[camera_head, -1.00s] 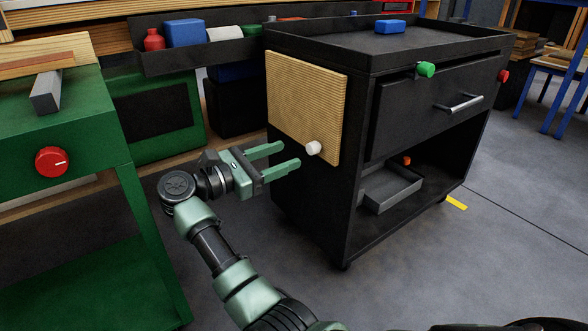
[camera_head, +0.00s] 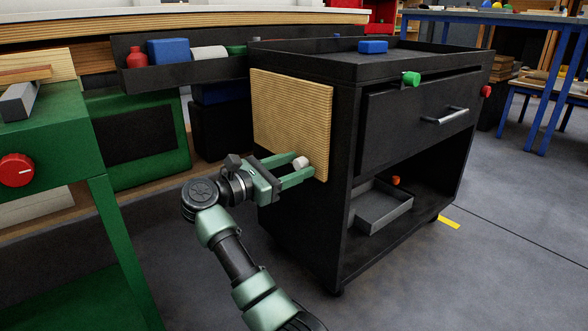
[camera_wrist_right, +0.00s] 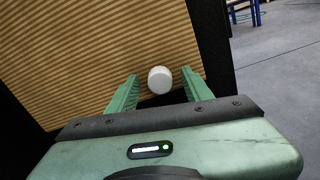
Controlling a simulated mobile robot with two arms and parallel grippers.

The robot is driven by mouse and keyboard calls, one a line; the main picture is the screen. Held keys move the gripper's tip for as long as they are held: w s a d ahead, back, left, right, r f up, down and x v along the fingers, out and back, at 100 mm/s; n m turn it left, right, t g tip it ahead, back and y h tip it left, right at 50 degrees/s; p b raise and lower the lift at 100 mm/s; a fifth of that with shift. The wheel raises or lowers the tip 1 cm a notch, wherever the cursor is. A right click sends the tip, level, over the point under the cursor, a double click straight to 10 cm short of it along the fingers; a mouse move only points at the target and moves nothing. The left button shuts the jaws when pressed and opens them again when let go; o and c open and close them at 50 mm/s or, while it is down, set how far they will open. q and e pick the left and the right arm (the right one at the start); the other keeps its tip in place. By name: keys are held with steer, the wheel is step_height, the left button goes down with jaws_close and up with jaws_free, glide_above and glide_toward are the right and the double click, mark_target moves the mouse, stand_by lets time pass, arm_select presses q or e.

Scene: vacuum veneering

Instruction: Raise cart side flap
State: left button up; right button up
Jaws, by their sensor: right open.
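The black cart (camera_head: 345,120) stands at the centre. Its wooden side flap (camera_head: 290,115) hangs down flat against the cart's left side. A white round knob (camera_head: 301,163) sits near the flap's lower right corner. My right gripper (camera_head: 300,170) is open at the knob, its fingers pointing at the flap. In the right wrist view, the knob (camera_wrist_right: 160,80) lies between the two green fingertips (camera_wrist_right: 160,82), with gaps on both sides. The flap (camera_wrist_right: 90,55) fills the view behind it. My left gripper is not in view.
A green bench with a red knob (camera_head: 16,170) stands at the left. A shelf tray (camera_head: 190,72) with containers is behind.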

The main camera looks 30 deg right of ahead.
steer(key=shift+c, duration=0.2)
jaws_close()
stand_by(1.1)
